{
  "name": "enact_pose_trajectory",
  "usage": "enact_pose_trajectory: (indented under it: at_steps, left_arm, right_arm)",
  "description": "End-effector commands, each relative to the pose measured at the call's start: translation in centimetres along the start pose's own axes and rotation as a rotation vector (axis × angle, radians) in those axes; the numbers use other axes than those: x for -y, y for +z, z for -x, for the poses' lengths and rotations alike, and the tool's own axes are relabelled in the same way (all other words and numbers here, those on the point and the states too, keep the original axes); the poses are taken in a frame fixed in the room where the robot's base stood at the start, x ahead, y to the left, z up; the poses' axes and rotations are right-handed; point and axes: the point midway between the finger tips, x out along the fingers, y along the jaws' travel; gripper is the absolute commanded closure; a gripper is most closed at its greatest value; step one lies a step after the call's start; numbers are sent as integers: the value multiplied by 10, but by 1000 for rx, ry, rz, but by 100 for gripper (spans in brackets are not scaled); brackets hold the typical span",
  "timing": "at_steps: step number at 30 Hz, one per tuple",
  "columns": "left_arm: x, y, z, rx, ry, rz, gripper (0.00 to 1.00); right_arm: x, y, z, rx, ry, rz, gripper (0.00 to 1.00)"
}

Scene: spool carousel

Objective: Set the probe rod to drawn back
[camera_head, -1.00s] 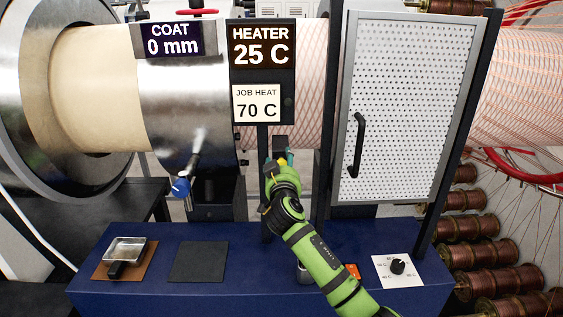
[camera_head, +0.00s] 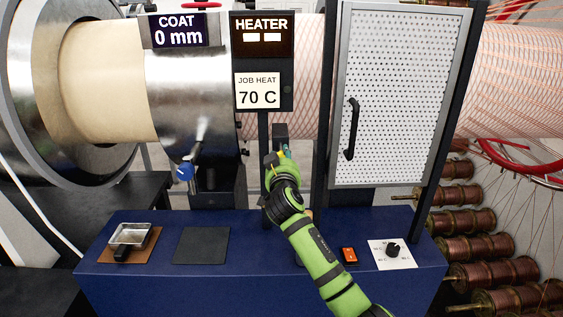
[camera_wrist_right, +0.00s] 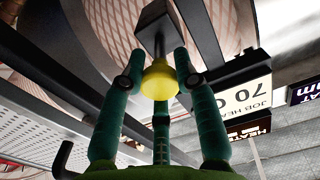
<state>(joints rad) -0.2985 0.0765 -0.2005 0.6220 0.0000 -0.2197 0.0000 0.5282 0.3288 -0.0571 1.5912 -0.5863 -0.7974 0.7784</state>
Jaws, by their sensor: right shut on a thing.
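The probe rod ends in a yellow knob, which shows clearly in the right wrist view (camera_wrist_right: 160,82). Behind the knob a short dark stem runs to a dark block (camera_wrist_right: 155,20) near the pink patterned roll. In the head view this block (camera_head: 280,133) sits under the heater panel. My right gripper (camera_head: 280,158) is shut on the yellow knob, its dark green fingers (camera_wrist_right: 158,90) around it. How far the rod reaches toward the roll is hard to see. My left gripper is not in view.
A perforated door (camera_head: 400,95) with a black handle stands right of my arm. A blue-handled lever (camera_head: 186,171) is at left. The blue bench (camera_head: 220,285) carries a metal pan (camera_head: 131,235), a dark pad (camera_head: 201,245), an orange switch (camera_head: 348,255) and a dial (camera_head: 393,250).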

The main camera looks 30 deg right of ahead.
Motion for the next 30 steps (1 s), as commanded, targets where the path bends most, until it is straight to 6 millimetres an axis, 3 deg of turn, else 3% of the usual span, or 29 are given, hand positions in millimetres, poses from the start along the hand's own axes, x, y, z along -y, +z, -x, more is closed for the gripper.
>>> enact_pose_trajectory:
  at_steps: [6,13,14,15,20,25,30]
  left_arm:
    - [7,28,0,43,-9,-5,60]
    - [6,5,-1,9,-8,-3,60]
    - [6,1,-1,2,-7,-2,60]
    - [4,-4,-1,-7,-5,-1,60]
    - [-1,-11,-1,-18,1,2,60]
    - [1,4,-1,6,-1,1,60]
    - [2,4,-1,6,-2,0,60]
  right_arm:
    - [0,-7,10,-15,-3,-2,100]
    - [0,-8,10,-16,-3,-2,100]
    - [0,-8,10,-16,-3,-2,57]
    - [0,-8,10,-16,-3,-2,43]
    - [0,-6,10,-13,-2,-1,43]
    - [0,-5,10,-10,-2,-1,43]
    - [1,-4,22,-9,-3,-1,43]
